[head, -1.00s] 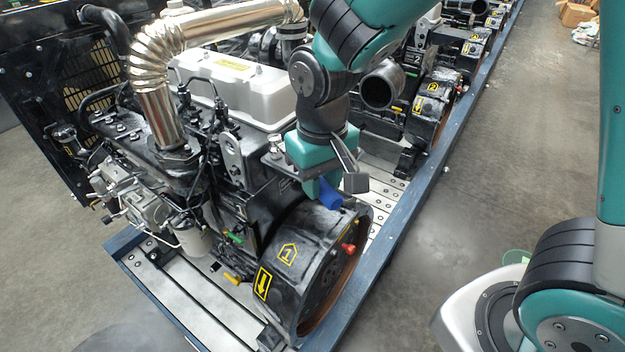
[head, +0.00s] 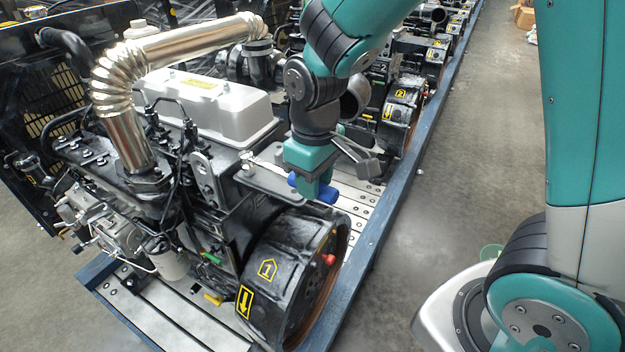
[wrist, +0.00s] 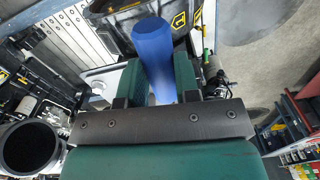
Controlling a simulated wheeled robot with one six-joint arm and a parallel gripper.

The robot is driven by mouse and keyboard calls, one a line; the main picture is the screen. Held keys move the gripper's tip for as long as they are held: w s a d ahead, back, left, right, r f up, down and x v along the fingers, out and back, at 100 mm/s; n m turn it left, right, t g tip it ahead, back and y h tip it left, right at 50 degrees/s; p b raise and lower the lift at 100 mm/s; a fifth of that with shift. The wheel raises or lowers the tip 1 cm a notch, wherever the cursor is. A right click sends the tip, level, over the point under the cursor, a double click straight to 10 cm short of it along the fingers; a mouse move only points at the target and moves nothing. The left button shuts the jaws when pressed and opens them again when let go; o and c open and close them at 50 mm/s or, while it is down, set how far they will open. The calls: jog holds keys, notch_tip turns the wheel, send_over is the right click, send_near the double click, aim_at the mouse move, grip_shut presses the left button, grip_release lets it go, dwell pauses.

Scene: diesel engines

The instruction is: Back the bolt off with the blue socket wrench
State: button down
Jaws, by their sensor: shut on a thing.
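My gripper (head: 314,180) is shut on the blue handle of the socket wrench (head: 325,192), above the rim of the number 1 engine's flywheel housing. In the wrist view the blue handle (wrist: 152,48) stands out between the green jaws of my gripper (wrist: 154,82). In the head view a thin bright shaft runs left from the gripper to a small silver head at the bolt (head: 247,159), on a flat black bracket beside the grey valve cover. I cannot tell the bolt from the socket there, nor how deeply the socket sits.
The black flywheel housing (head: 285,262), with a yellow 1 label and red knob, lies just below my gripper. A corrugated silver pipe (head: 122,125) rises at left. More engines stand behind on the blue-edged platform (head: 372,235). The floor at right is clear.

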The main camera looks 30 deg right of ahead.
jog(key=shift+w+r, duration=0.15)
jog(key=shift+w, duration=0.05)
jog(key=shift+r+p, duration=0.7)
jog(key=shift+p, duration=0.1)
jog(key=shift+s+a, duration=0.15)
jog(key=shift+s+a+m, duration=0.2)
jog(key=shift+a+m, duration=0.2)
jog(key=shift+a, duration=0.1)
jog(key=a+m+p, duration=0.2)
jog(key=a+m, duration=0.8)
jog(key=a, duration=0.3)
jog(key=shift+w+a, duration=0.15)
jog(key=shift+a, duration=0.15)
jog(key=shift+a+f, duration=0.1)
jog(key=shift+f, duration=0.05)
dwell(0.4)
